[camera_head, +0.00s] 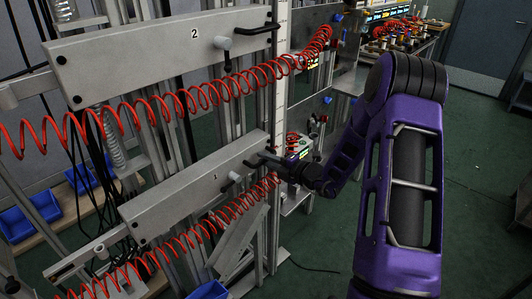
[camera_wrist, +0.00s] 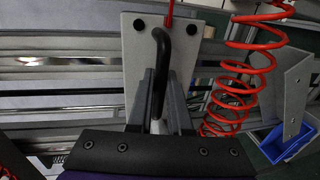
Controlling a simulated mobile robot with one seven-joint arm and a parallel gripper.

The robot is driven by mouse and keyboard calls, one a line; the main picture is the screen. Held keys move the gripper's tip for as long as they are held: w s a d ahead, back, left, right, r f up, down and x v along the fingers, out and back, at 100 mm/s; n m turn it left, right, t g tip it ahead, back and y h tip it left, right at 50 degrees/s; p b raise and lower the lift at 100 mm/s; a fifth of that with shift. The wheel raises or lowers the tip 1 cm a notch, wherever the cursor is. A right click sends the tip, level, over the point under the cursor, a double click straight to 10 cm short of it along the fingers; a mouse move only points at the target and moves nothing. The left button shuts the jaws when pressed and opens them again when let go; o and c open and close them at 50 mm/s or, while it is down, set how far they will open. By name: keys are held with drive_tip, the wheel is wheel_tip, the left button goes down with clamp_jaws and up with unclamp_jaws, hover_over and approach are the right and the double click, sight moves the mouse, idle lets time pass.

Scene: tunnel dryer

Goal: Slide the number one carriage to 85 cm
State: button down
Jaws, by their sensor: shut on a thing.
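The number one carriage (camera_head: 185,190) is the lower long grey plate, marked "1", lying slanted across the uprights in the head view. Its end face shows in the wrist view (camera_wrist: 142,70). A black bar handle (camera_wrist: 161,45) stands on that end. My gripper (camera_head: 266,158) is at the right end of this plate. In the wrist view my gripper's two fingers (camera_wrist: 160,100) are shut on either side of the black handle. A pale upright scale strip (camera_head: 281,60) stands just behind the plate's right end; its figures are too small to read.
The number two carriage (camera_head: 150,55) is above, with its own black handle (camera_head: 258,28) and grey knob. Red coiled hoses (camera_head: 190,100) hang along both plates; one (camera_wrist: 240,85) is close right of my gripper. Blue bins (camera_head: 40,208) are at left. Green floor (camera_head: 470,200) is open at right.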

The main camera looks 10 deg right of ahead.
wheel_tip(320, 180, down, 7)
drive_tip(key=b, duration=0.1)
drive_tip(key=shift+r, duration=0.2)
drive_tip(key=shift+s, duration=0.1)
drive_tip(key=c, duration=0.8)
unclamp_jaws()
drive_tip(key=shift+r, duration=0.1)
drive_tip(key=shift+c, duration=0.2)
drive_tip(key=shift+r, duration=0.1)
drive_tip(key=p+v, duration=0.1)
drive_tip(key=v, duration=1.6)
drive_tip(key=shift+r, duration=0.15)
drive_tip(key=shift+s+d, duration=0.1)
